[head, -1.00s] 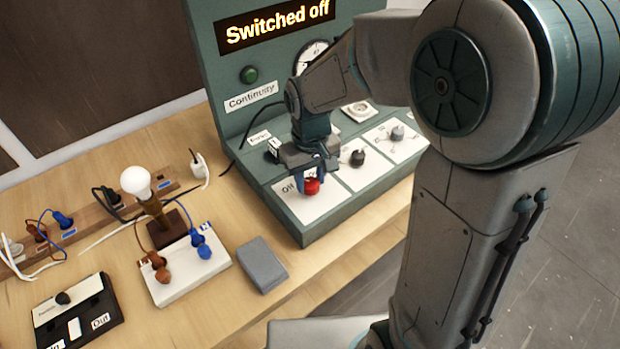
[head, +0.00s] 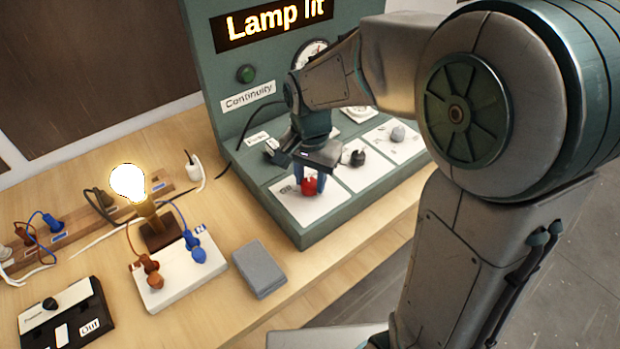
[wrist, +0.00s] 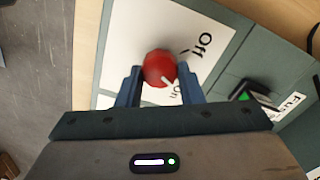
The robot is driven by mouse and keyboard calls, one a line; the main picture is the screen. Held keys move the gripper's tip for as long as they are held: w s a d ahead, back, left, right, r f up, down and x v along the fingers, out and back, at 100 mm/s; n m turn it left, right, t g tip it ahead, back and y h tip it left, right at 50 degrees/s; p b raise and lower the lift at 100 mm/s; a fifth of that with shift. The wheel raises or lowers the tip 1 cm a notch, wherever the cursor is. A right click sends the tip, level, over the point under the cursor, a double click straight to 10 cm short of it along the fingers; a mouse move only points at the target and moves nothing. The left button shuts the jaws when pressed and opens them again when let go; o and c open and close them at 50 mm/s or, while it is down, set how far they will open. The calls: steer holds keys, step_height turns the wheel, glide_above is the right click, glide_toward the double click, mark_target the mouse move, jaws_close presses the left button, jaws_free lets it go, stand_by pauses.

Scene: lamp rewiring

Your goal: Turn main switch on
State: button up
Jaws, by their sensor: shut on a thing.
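The main switch is a red knob (head: 310,185) on a white plate (head: 328,204) at the near left of the green console. In the wrist view the red knob (wrist: 159,68) sits between my fingers, its white pointer line toward the "On" label. The "Off" label (wrist: 205,44) is to its upper right. My gripper (head: 309,183) reaches down from above and is shut on the knob; it also shows in the wrist view (wrist: 160,84). The display (head: 275,22) reads "Lamp lit". The bulb (head: 128,182) glows on its brown stand.
A white block (head: 180,270) with brown and blue plugs stands before the lamp. A grey box (head: 260,268) lies right of it. A black-and-white unit (head: 66,315) sits front left. Two other knobs (head: 355,157) (head: 397,134) are right of the red knob.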

mark_target(311, 182)
steer(key=shift+m, duration=1.9)
steer(key=o, duration=1)
steer(key=shift+c, duration=0.2)
step_height(311, 182, up, 14)
steer(key=shift+s+d+f, duration=0.1)
steer(key=s+d+f+n+t, duration=0.3)
steer(key=s+d+f+n, duration=0.6)
steer(key=s+d, duration=0.2)
steer(key=shift+s+d+f+n, duration=0.15)
steer(key=shift+s+d+n, duration=0.2)
steer(key=shift+s, duration=0.3)
